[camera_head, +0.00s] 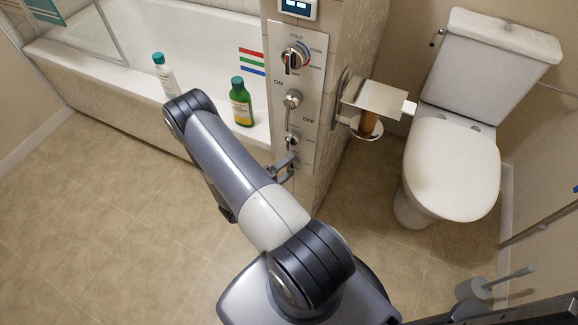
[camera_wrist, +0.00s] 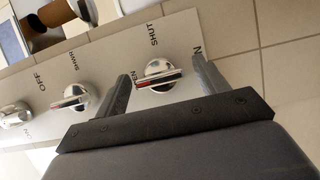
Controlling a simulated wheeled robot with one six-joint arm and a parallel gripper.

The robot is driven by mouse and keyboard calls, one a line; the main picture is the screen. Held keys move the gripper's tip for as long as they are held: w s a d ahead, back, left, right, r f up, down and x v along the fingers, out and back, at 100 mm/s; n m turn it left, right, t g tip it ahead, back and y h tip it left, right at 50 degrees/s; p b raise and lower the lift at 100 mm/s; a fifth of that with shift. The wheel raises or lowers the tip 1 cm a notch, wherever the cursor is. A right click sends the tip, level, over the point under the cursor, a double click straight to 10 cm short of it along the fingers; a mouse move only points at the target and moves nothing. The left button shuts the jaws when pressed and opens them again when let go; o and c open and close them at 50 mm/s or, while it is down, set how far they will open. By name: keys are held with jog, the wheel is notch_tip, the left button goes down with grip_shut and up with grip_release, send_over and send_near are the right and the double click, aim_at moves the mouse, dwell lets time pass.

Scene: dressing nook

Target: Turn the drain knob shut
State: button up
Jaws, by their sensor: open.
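The drain knob (camera_wrist: 160,74) is a round chrome knob with a bar handle that has a red mark. The word SHUT is printed beside it, and a partly hidden label ending in EN is on its other side. The red end of the bar lies towards the EN label. My gripper (camera_wrist: 163,72) is open, with one finger on each side of the knob; I cannot tell whether either touches it. In the head view my gripper (camera_head: 284,167) is at the lower end of the control panel (camera_head: 310,115) and largely hides the drain knob.
Other knobs sit along the panel: one close by (camera_wrist: 76,97) and an ON/OFF knob (camera_wrist: 15,115). A green bottle (camera_head: 241,103) and a white bottle (camera_head: 164,76) stand on the bathtub rim (camera_head: 130,68). A paper holder (camera_head: 372,98) and toilet (camera_head: 450,165) are right. Left floor is clear.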

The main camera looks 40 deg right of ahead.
jog(key=shift+d, duration=0.55)
jog(key=shift+c, duration=0.3)
jog(key=c, duration=0.9)
